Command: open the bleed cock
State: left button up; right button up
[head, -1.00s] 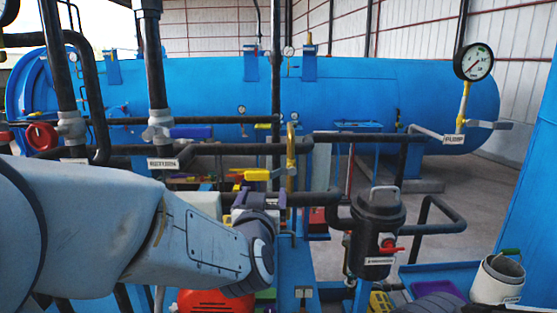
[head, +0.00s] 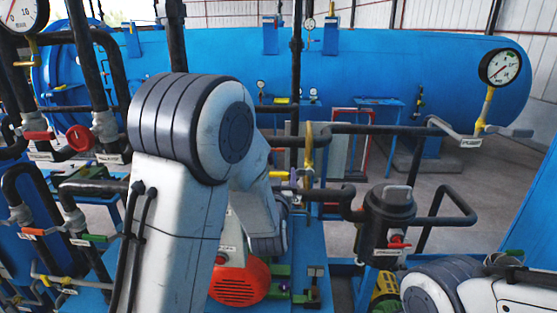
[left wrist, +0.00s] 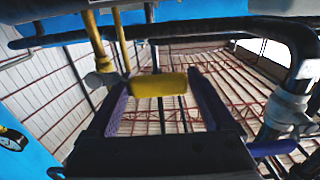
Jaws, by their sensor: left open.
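A yellow lever handle (left wrist: 158,84), apparently the bleed cock's, lies crosswise in the left wrist view. My left gripper (left wrist: 160,92) is open, with one purple finger near each end of the handle; I cannot tell whether they touch it. In the head view, a small piece of yellow handle (head: 278,174) shows beside a brass pipe (head: 308,150). My left arm covers most of that spot and largely hides the gripper there. The cock's body and label cannot be made out. My right arm enters at the bottom right; its gripper is not visible.
A long blue vessel (head: 400,75) lies behind dark pipework. A black pot (head: 386,215) with a red handle stands to the right. A blue handle (left wrist: 270,148) is close to the gripper's right in the wrist view. A red motor (head: 240,282) sits low.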

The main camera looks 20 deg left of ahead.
pick_arm(q)
jog(key=shift+p+x, duration=0.35)
jog(key=shift+x, duration=0.9)
grip_shut()
